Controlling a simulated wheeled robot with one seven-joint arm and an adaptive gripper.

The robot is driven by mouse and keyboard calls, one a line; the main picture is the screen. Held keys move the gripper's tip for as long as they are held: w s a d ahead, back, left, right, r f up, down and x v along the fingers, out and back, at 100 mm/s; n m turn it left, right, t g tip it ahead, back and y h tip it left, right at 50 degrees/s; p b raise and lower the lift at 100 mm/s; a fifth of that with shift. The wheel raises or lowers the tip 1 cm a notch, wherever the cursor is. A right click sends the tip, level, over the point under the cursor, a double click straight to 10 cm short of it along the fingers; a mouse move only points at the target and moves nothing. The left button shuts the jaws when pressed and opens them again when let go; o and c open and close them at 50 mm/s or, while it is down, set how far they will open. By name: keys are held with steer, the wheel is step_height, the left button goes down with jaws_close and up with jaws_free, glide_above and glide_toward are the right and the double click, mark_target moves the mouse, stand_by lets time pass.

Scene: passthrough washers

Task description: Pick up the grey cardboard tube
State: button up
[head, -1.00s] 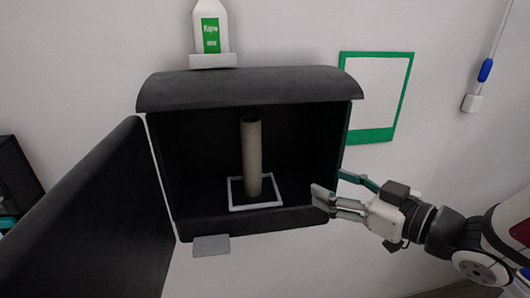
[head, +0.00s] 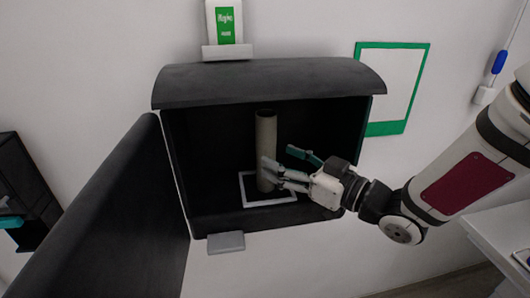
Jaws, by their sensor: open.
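The grey cardboard tube (head: 266,138) stands upright inside an open black wall cabinet (head: 270,84). Its foot is within a white square outline (head: 262,203) on the cabinet floor. My gripper (head: 279,157) reaches into the cabinet from the right, with its fingers spread apart. One fingertip overlaps the lower front of the tube in the picture; the other finger is to the right of the tube. I cannot tell whether a finger touches the tube. Part of the tube's lower right side is hidden behind the gripper.
The cabinet door (head: 115,215) hangs open at the left. A green-framed panel (head: 386,127) is on the wall at right. A white surface (head: 500,225) is at the lower right.

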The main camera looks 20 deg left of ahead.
mark_target(274, 156)
steer(key=shift+p+x, duration=0.65)
steer(key=shift+x, duration=2)
steer(key=shift+w+f, duration=0.1)
steer(key=shift+w, duration=0.05)
steer(key=c, duration=1.1)
